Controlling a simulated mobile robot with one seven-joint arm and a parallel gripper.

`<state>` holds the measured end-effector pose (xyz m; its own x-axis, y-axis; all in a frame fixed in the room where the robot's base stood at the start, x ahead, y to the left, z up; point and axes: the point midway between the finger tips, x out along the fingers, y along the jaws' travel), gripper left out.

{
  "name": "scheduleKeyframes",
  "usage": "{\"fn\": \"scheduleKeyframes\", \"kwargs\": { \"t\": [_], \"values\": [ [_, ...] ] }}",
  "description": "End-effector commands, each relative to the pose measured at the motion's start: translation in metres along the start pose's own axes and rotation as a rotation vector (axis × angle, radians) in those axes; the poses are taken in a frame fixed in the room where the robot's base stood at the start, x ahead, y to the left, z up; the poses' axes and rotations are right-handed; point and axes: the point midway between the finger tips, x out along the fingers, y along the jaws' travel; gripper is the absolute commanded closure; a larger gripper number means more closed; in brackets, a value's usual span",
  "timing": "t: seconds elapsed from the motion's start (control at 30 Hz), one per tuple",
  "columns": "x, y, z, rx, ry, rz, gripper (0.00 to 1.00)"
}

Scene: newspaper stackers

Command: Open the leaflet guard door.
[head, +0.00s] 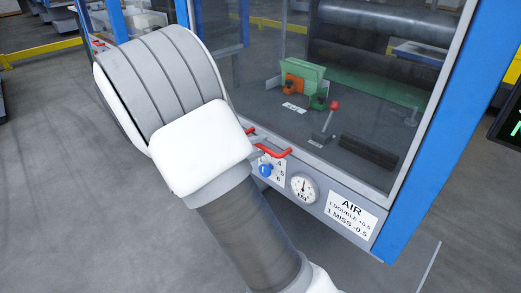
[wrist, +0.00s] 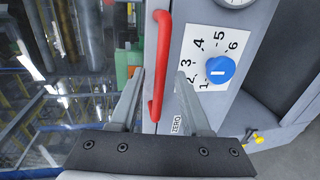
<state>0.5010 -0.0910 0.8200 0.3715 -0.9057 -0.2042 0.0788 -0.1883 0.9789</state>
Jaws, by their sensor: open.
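The leaflet guard door is most likely the clear panel in a grey frame (head: 431,118) on the blue-posted machine; it looks shut. A red bar handle (head: 276,152) is at its lower edge, partly hidden by my arm in the head view. In the wrist view the red handle (wrist: 161,60) runs up the picture. My gripper (wrist: 161,78) is open, with one finger on each side of the handle. The handle lies between the fingers; I cannot tell whether either touches it. In the head view my wrist covers most of the gripper.
Below the door is a panel with a blue knob (head: 265,170) on a numbered plate, a round gauge (head: 304,188) and an AIR label (head: 350,214). The blue knob (wrist: 219,69) is close to the right finger in the wrist view. A red-knobbed lever (head: 334,105) stands behind the glass.

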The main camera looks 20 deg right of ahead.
Motion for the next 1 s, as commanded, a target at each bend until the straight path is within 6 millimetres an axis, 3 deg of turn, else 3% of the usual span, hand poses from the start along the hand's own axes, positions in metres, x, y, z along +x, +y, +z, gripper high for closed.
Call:
{"fn": "scheduleKeyframes", "kwargs": {
  "t": [0.17, 0.47, 0.73, 1.0],
  "values": [
    [0.0138, -0.0003, 0.0002, 0.0, 0.0, 0.0, 0.53],
    [0.0154, 0.0002, 0.0001, -0.001, 0.0, 0.0, 0.53],
    [0.0152, 0.0001, 0.0002, 0.0, 0.0, 0.0, 1.0],
    [0.0151, 0.0001, 0.0002, 0.0, 0.0, 0.0, 1.0]
  ]
}}
